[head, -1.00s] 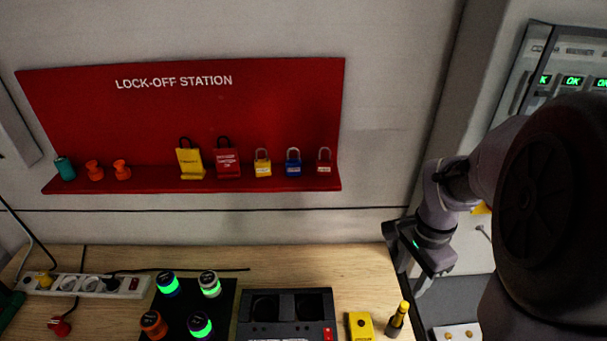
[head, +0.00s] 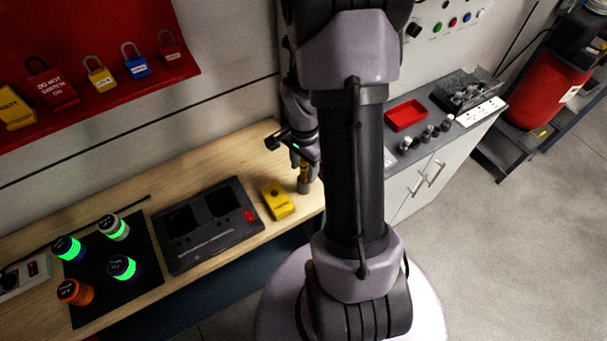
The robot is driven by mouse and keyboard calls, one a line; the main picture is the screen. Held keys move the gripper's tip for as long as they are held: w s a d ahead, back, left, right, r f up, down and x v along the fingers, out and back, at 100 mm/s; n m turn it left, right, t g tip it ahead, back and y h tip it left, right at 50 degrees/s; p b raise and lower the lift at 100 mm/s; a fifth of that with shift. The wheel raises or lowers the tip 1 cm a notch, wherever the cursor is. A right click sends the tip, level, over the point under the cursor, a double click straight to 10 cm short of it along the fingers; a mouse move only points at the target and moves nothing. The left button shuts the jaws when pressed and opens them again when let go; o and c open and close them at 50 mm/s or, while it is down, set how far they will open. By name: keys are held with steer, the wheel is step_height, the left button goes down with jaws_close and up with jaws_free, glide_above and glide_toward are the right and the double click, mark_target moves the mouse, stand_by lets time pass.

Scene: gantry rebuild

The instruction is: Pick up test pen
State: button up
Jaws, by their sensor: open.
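The test pen (head: 304,174), yellow with a dark grey lower part, stands upright near the right end of the wooden bench, right of a small yellow box. My gripper (head: 305,167) is open and points down at the pen's upper part. Its fingers appear on either side of the pen, but I cannot tell whether they touch it. My arm hides part of the gripper and the bench end.
The yellow box (head: 278,201) and a black two-well station (head: 207,226) lie left of the pen. A grey counter (head: 462,121) with a red tray (head: 406,115) is at right.

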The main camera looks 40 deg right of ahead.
steer(key=shift+f, duration=0.55)
steer(key=shift+r, duration=0.1)
jaws_close()
